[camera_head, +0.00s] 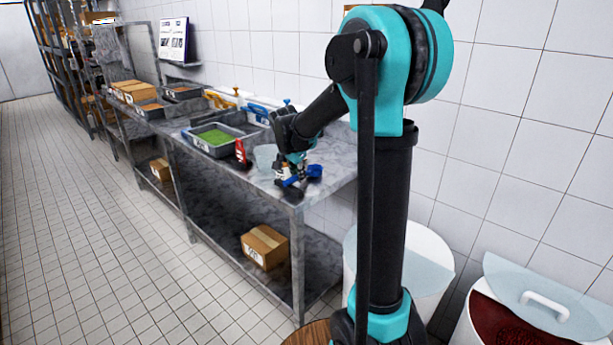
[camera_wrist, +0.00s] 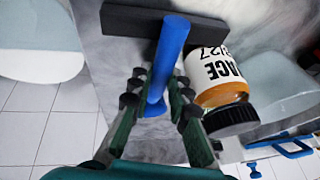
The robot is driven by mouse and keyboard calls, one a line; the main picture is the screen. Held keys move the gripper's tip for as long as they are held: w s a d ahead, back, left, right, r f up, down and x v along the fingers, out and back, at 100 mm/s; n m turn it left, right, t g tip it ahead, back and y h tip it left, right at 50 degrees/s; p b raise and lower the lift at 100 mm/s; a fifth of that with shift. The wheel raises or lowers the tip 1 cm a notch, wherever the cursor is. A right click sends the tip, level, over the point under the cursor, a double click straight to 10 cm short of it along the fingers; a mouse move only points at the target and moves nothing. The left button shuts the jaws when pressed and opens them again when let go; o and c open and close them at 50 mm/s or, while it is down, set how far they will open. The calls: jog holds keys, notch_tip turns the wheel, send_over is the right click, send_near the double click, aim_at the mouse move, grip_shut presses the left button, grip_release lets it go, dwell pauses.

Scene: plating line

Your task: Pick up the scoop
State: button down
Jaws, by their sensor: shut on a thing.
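The blue scoop (camera_head: 314,171) is at the near end of the steel counter. In the wrist view its blue handle (camera_wrist: 172,50) runs between my two fingers, which are shut on it. My gripper (camera_wrist: 158,88) points down at the counter in the head view (camera_head: 287,170). A jar (camera_wrist: 218,88) with a white label, orange contents and a black lid is close to the right finger in the wrist view. A dark bar (camera_wrist: 130,20) lies by the far end of the handle. I cannot tell whether the scoop still touches the counter.
A grey tray (camera_head: 186,136) with green contents, a red item (camera_head: 240,153) and a clear container (camera_head: 264,153) stand left of my gripper. Cardboard boxes (camera_head: 134,91) are farther along. White drums (camera_head: 431,262) stand to the right. The tiled wall bounds the counter's back; the left floor is clear.

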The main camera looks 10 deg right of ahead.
jog(key=shift+r, duration=0.1)
notch_tip(320, 180, up, 20)
dwell(0.6)
